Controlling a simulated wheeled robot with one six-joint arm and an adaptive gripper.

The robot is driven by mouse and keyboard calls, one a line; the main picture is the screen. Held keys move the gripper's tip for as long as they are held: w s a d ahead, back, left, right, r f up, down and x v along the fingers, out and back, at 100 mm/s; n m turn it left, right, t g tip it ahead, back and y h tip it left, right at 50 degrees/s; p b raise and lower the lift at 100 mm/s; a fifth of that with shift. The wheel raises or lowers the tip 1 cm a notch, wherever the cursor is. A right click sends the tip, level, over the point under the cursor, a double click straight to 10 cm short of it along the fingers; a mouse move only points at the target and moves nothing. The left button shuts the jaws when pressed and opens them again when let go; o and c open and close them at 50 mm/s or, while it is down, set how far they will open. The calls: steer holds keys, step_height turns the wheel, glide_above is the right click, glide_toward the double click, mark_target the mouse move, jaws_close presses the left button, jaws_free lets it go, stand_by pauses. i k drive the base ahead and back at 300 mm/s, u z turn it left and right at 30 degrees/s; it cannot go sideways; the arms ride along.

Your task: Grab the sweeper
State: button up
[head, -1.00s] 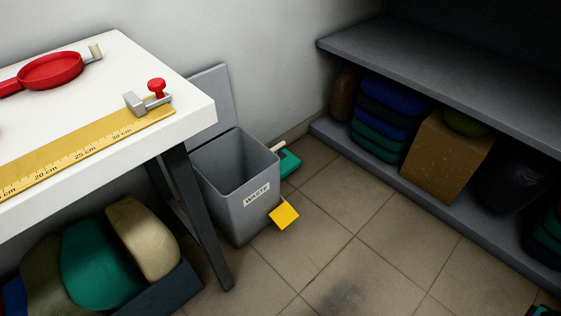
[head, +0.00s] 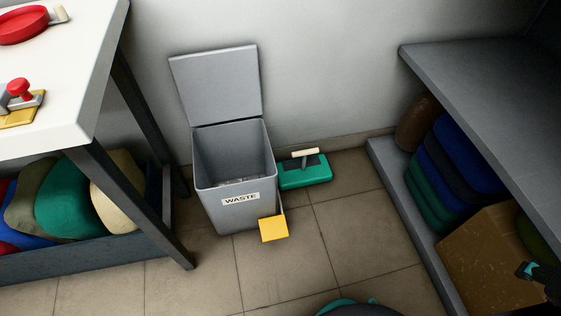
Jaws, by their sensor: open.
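The sweeper (head: 306,176), a flat green body with a dark top panel and a pale grip on a short dark stem, lies on the tiled floor against the back wall. It is just right of the grey waste bin (head: 233,208), which hides nothing of its grip.
A white table (head: 75,110) with bagged bundles underneath stands at left. A grey shelf (head: 490,110) with folded bundles and a brown box (head: 492,262) is at right.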

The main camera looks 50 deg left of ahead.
mark_target(313, 169)
steer(key=u, duration=1)
steer(key=i, duration=0.95)
steer(key=u, duration=1)
